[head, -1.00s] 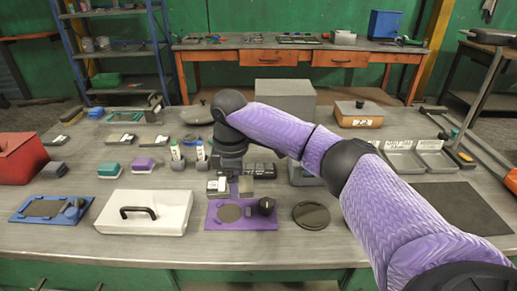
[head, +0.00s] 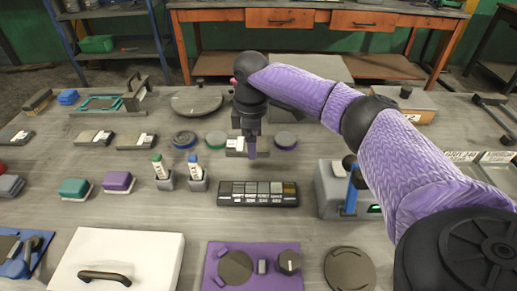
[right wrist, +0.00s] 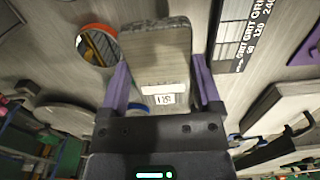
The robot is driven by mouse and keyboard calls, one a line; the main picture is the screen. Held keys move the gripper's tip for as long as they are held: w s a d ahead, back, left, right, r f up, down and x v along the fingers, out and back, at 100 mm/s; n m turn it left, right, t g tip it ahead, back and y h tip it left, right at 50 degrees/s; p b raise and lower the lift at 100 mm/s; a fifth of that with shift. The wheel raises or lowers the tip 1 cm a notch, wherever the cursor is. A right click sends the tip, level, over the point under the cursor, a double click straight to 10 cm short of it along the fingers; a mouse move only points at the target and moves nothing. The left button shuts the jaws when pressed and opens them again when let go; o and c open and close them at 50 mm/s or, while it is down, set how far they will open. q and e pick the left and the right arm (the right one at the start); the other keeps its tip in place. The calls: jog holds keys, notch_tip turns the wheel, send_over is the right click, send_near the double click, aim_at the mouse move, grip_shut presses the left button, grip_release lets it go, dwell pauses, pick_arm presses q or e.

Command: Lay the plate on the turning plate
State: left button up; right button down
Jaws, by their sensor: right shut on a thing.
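A grey-brown plate (right wrist: 157,55) with a white label sits between the purple fingers of my right gripper (right wrist: 161,78) in the right wrist view. In the head view my right gripper (head: 251,148) is shut on this plate (head: 235,147), over the table behind the black grit case; the gap below it is hard to judge. A flat round grey disc (head: 195,103), seemingly the turning plate, lies farther back and left of the gripper, apart from it. My left gripper is not in view.
Small coloured-rim discs (head: 185,140) lie left and right of the gripper. The black grit case (head: 258,187) is in front. A grey box (head: 338,190) stands right. A purple board (head: 252,268), a slotted round disc (head: 349,269) and a white case (head: 120,262) line the front.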

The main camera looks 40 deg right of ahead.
aim_at(253, 165)
notch_tip(253, 165, down, 6)
jog(key=shift+r+b, duration=0.25)
jog(key=shift+b, duration=0.8)
jog(key=shift+r, duration=0.15)
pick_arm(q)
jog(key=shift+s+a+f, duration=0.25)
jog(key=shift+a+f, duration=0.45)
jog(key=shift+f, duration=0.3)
pick_arm(e)
grip_release()
